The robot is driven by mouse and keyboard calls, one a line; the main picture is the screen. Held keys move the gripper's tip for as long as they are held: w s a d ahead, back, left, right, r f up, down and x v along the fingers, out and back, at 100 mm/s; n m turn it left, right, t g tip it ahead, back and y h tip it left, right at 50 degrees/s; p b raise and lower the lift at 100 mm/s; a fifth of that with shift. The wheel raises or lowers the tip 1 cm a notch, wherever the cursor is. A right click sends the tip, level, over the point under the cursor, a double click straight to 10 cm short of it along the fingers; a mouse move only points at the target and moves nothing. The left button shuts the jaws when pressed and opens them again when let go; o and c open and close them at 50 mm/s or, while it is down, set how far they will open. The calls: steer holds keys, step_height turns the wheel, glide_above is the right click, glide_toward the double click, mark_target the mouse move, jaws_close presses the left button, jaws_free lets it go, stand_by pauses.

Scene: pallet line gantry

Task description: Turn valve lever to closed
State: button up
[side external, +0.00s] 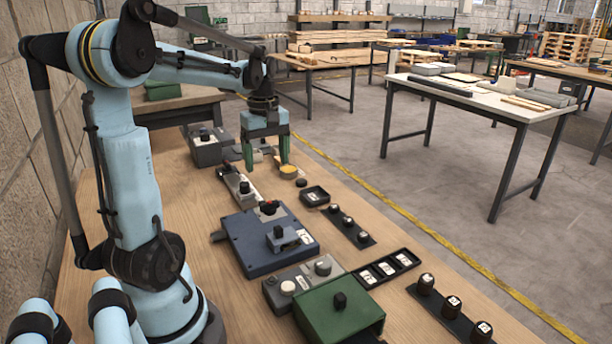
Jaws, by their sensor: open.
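My gripper (266,162) hangs pointing down over the far part of the wooden bench, with its two green fingers spread apart and nothing seen between them. The right finger ends close to a small yellow-topped round piece (289,172); whether they touch is unclear. The valve lever cannot be told for certain at this size. Nearer the camera, a dark blue box (262,245) carries black and red fittings. The lever's position cannot be read.
A grey box with a black knob (207,150) stands left of the gripper. A green box (340,312), a grey knob panel (302,282) and black trays (387,268) fill the near bench. Black knobs stand along the right edge. Bare wood shows between devices.

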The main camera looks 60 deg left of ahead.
mark_target(270, 204)
step_height(270, 204, down, 12)
steer(key=shift+d+r, duration=0.1)
steer(key=shift+r, duration=0.05)
stand_by(0.4)
steer(key=c, duration=1)
steer(key=shift+c, duration=0.2)
